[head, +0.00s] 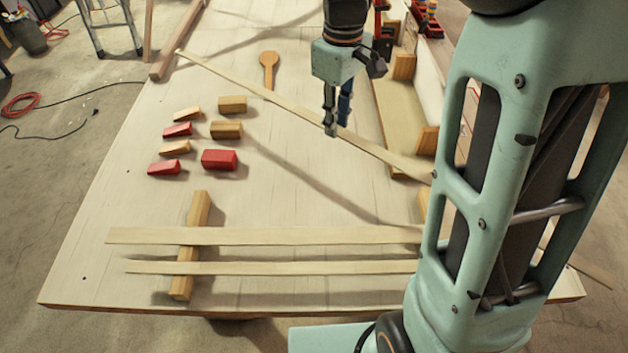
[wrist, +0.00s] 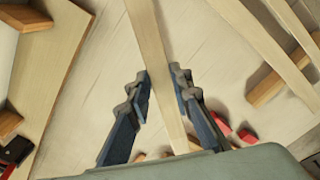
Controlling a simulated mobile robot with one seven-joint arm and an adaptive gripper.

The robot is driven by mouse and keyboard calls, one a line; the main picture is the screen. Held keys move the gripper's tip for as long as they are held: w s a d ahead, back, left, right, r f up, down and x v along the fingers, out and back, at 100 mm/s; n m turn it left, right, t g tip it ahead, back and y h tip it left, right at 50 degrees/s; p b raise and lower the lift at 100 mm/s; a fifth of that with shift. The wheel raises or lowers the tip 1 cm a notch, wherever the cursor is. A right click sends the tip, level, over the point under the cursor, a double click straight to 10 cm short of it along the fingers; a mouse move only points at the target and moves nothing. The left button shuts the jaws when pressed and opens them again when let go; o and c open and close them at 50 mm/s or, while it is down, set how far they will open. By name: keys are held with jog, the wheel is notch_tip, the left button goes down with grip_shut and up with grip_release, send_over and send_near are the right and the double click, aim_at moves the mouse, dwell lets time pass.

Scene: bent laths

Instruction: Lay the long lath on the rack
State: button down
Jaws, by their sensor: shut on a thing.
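The long lath (head: 240,86) is a thin pale strip held above the table, running diagonally from the back left toward the front right. Its far right part passes behind my arm. My gripper (head: 332,128) is shut on it along its length; in the wrist view the lath (wrist: 150,38) runs between the two fingers (wrist: 162,85).
Two other laths (head: 250,236) (head: 230,268) lie across a wooden bearer (head: 198,210) at the front. Several red and wooden blocks (head: 219,159) and a wooden paddle (head: 268,68) lie on the table's left. A beam (head: 178,42) lies at the back left edge.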

jog(key=s+a+f+n+b, duration=0.1)
jog(key=s+f+n+b, duration=0.1)
jog(key=f, duration=0.3)
jog(key=s+a+f+n+b, duration=0.2)
jog(key=s+f+n+b, duration=0.1)
jog(key=f+b, duration=0.1)
jog(key=s+a+f+n+b, duration=0.2)
jog(key=s+f+b, duration=0.1)
jog(key=f, duration=0.3)
jog(key=shift+f+n+b, duration=0.15)
jog(key=shift+n+b, duration=0.25)
jog(key=shift+b, duration=0.05)
jog(key=shift+f, duration=0.45)
notch_tip(320, 180, up, 5)
jog(key=p, duration=0.3)
jog(key=shift+f, duration=0.2)
jog(key=shift+d+f+b, duration=0.1)
jog(key=shift+f+b, duration=1.45)
jog(key=shift+f, duration=0.8)
jog(key=shift+f, duration=0.3)
